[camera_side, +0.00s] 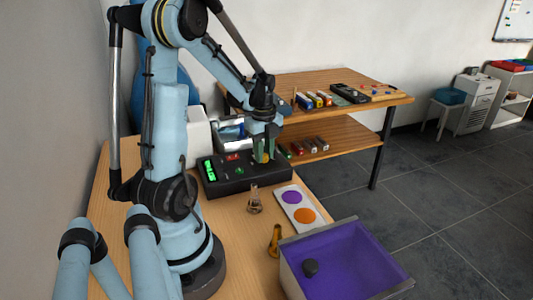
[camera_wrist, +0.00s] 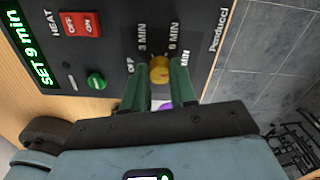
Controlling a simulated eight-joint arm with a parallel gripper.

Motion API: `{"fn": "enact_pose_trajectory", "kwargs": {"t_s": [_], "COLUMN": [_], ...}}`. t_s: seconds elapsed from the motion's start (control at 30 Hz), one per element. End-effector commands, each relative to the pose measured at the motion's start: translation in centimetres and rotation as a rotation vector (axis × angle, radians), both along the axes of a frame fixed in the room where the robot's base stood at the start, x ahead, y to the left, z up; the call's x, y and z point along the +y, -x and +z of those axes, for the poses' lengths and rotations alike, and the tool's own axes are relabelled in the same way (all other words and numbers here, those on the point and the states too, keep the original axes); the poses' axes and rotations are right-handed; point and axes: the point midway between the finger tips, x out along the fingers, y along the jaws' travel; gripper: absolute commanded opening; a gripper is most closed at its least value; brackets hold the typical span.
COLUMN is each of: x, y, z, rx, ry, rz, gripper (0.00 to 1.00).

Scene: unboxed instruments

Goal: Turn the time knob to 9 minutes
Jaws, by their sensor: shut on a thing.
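The black instrument box (camera_side: 240,183) stands on the wooden table, and its panel fills the upper part of the wrist view (camera_wrist: 120,50). The yellow time knob (camera_wrist: 160,68) sits among the marks OFF, 3 MIN, 6 MIN and a partly hidden MIN mark. My gripper (camera_wrist: 158,70) has its green fingers shut on the knob, one on each side; the side view also shows the gripper (camera_side: 264,153) down at the knob. The green display (camera_wrist: 20,45) reads "SET 9 min". Where the knob's pointer aims is hard to tell.
On the panel are a red OFF/ON heat switch (camera_wrist: 82,23) and a green button (camera_wrist: 96,81).

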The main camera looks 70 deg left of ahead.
Motion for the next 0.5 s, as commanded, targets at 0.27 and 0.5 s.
{"fn": "enact_pose_trajectory", "kwargs": {"t_s": [0.27,0.5], "x": [0.00,0.00], "y": [0.02,0.00], "z": [0.00,0.00], "rx": [0.001,0.000], "ry": [0.000,0.000], "rz": [-0.001,0.000], "gripper": [0.29,0.52]}}
